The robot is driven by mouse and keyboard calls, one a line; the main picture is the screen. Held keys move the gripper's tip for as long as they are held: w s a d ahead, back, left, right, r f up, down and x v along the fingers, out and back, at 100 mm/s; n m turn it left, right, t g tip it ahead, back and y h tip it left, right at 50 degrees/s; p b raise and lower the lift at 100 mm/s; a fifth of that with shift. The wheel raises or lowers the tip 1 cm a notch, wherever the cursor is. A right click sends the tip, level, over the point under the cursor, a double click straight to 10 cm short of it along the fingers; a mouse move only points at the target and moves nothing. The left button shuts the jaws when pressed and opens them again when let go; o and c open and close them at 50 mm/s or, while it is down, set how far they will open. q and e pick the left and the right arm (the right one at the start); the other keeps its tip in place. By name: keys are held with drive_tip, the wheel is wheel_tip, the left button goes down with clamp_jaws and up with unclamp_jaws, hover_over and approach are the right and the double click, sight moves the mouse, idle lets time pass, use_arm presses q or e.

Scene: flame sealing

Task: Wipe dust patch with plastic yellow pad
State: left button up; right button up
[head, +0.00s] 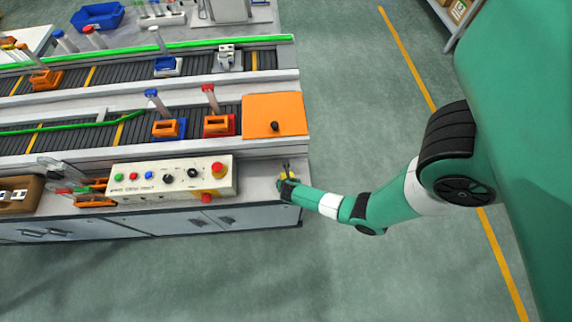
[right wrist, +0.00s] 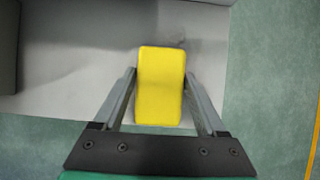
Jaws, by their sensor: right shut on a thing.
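The yellow pad (right wrist: 160,88) sits between the two fingers of my right gripper (right wrist: 160,76), which is shut on it, over the light grey counter top (right wrist: 60,60). In the head view my right gripper (head: 286,178) is at the counter's front right corner, and only a bit of yellow shows there. A faint darker grey patch (right wrist: 205,42) lies on the counter just beyond and right of the pad; I cannot tell whether it is dust or shadow. Whether the pad touches the counter is unclear. My left gripper is not in view.
A control box (head: 172,178) with buttons and a red knob stands left of my right gripper. An orange plate (head: 275,113) with a black knob lies behind it. Conveyors (head: 90,122) with tube holders run to the left. The counter's right edge is close; open floor lies beyond.

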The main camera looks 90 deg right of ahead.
sight(282, 168)
drive_tip(key=a, duration=0.3)
drive_tip(key=shift+s+a+r+p, duration=0.1)
drive_tip(key=shift+s+p, duration=0.25)
drive_tip(key=shift+p, duration=0.05)
drive_tip(key=shift+w+a+f+b, duration=0.15)
drive_tip(key=shift+w+b, duration=0.25)
drive_tip(key=shift+w, duration=0.55)
drive_tip(key=shift+w+d, duration=0.15)
drive_tip(key=shift+d, duration=0.8)
drive_tip(key=shift+w+d, duration=0.15)
drive_tip(key=shift+d, duration=0.8)
drive_tip(key=shift+w+d+f, duration=0.1)
drive_tip(key=shift+w+d, duration=0.05)
drive_tip(key=shift+d, duration=0.8)
drive_tip(key=shift+w+d+f, duration=0.1)
drive_tip(key=shift+w+d, duration=0.05)
drive_tip(key=shift+d, duration=0.75)
drive_tip(key=shift+d+b, duration=0.1)
drive_tip(key=shift+b, duration=0.2)
drive_tip(key=shift+w+d, duration=0.15)
drive_tip(key=shift+d, duration=1.1)
drive_tip(key=shift+d+r, duration=0.1)
drive_tip(key=shift+d, duration=0.2)
drive_tip(key=shift+c, duration=0.6)
drive_tip(key=shift+w, duration=0.1)
clamp_jaws()
